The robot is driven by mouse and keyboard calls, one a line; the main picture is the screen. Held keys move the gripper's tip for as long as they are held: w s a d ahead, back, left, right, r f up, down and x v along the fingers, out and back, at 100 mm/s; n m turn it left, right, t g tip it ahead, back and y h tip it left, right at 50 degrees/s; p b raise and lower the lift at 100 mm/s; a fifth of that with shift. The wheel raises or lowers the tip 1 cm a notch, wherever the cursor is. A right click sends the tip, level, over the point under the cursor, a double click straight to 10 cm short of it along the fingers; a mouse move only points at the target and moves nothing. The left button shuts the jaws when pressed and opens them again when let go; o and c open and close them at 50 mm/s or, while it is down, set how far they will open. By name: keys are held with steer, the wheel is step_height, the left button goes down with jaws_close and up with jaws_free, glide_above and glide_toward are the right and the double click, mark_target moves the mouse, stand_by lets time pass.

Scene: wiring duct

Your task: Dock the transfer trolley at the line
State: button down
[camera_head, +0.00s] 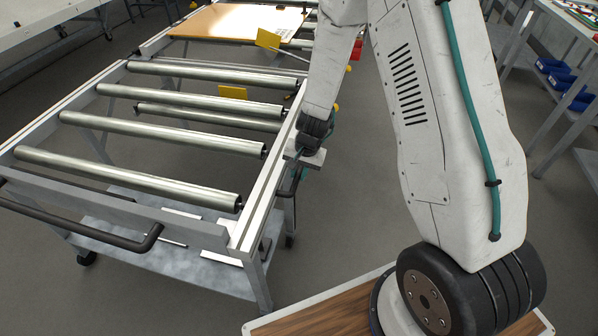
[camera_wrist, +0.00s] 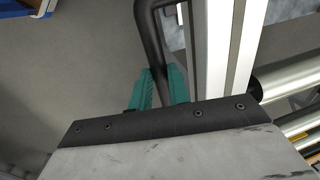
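The transfer trolley (camera_head: 268,190) stands at the left in the head view, with several steel rollers, a lower shelf and a black end handle (camera_head: 130,243). The line (camera_head: 150,47) is behind its far end, with an orange-brown board (camera_head: 225,22) on it. The two frames look close; I cannot tell whether they touch. My gripper (camera_head: 300,172) is at the trolley's right side rail. In the wrist view, the teal fingers of my gripper (camera_wrist: 160,90) lie on both sides of a black side handle (camera_wrist: 152,38) and appear closed on it. Their tips are partly hidden.
A yellow flag (camera_head: 268,39) and a yellow plate (camera_head: 232,92) show near the trolley's far end. A rack with blue bins (camera_head: 553,67) stands at the far right. A pale table (camera_head: 40,25) is at the upper left. Grey floor (camera_head: 345,200) is clear right of the trolley.

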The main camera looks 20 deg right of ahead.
steer(key=w+d, duration=0.9)
steer(key=w, duration=0.4)
steer(key=shift+d, duration=0.2)
steer(key=shift+r, duration=0.1)
steer(key=c, duration=1.3)
jaws_free()
steer(key=shift+d, duration=0.1)
steer(key=r, duration=0.5)
steer(key=s+d+r, duration=0.1)
steer(key=r, duration=0.1)
steer(key=shift+d+r, duration=0.1)
steer(key=shift+r, duration=0.15)
steer(key=shift+w, duration=0.1)
steer(key=s+a+r+n, duration=0.2)
steer(key=s+r, duration=0.7)
steer(key=s, duration=0.5)
steer(key=s+a+r+n+h, duration=0.1)
steer(key=s+a+r+n, duration=0.1)
steer(key=s+r, duration=0.8)
steer(key=s+a+r+n, duration=0.3)
steer(key=s+r, duration=0.6)
steer(key=s, duration=0.9)
steer(key=shift+a+r+h, duration=0.15)
steer(key=shift+a+h, duration=0.2)
steer(key=shift+h, duration=0.05)
